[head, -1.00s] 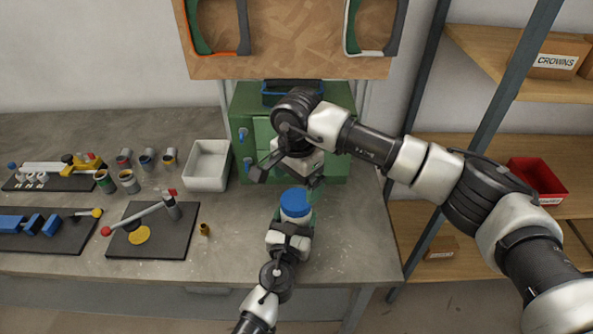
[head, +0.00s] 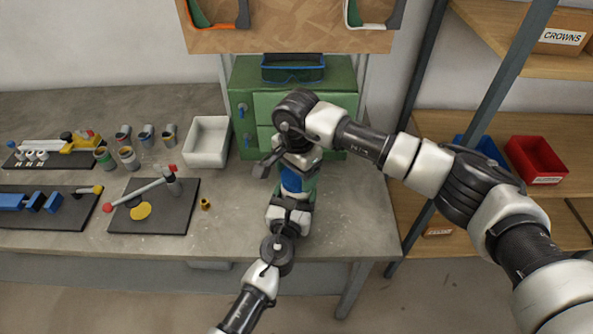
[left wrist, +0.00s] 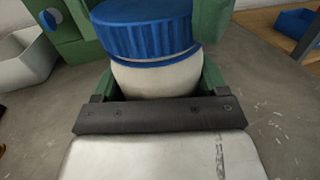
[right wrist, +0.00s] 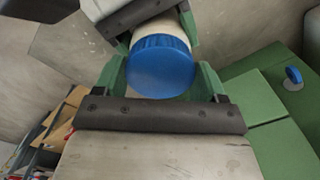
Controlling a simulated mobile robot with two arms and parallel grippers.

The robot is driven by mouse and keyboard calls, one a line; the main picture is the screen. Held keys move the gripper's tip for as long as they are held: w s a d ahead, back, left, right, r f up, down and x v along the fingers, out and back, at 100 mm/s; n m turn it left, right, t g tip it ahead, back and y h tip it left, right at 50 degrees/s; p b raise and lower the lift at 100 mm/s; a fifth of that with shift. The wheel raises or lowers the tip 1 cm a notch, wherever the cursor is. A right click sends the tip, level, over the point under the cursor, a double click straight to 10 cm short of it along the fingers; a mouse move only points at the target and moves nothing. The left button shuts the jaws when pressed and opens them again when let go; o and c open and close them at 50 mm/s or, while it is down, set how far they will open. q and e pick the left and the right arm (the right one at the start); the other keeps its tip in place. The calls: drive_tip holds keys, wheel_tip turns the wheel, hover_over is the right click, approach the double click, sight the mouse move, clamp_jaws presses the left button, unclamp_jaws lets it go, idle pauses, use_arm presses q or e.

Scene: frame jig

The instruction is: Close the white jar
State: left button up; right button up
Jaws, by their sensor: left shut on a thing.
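The white jar (left wrist: 160,80) stands between the green fingers of my left gripper (head: 291,205), which is shut on its body. A ribbed blue lid (left wrist: 148,30) sits on top of the jar; I cannot tell how tightly it is screwed. The lid also shows in the head view (head: 291,181) and face-on in the right wrist view (right wrist: 160,66). My right gripper (right wrist: 160,80) is above the jar, with one green finger on each side of the lid. It looks open, with small gaps beside the lid. In the head view it partly hides the lid.
A green drawer cabinet (head: 340,110) stands close behind the grippers, with a white bin (head: 207,143) to its left. A black mat (head: 180,213) with a lever tool and a small brass piece (head: 205,204) lie left of the jar. The bench right of the jar is clear.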

drive_tip(key=shift+c, duration=1)
drive_tip(key=m, duration=1.2)
drive_tip(key=o, duration=1.1)
wheel_tip(320, 180, up, 12)
use_arm(q)
drive_tip(key=o, duration=1.7)
drive_tip(key=shift+o, duration=0.2)
drive_tip(key=v, duration=1)
drive_tip(key=shift+s, duration=0.4)
use_arm(e)
drive_tip(key=shift+f, duration=0.3)
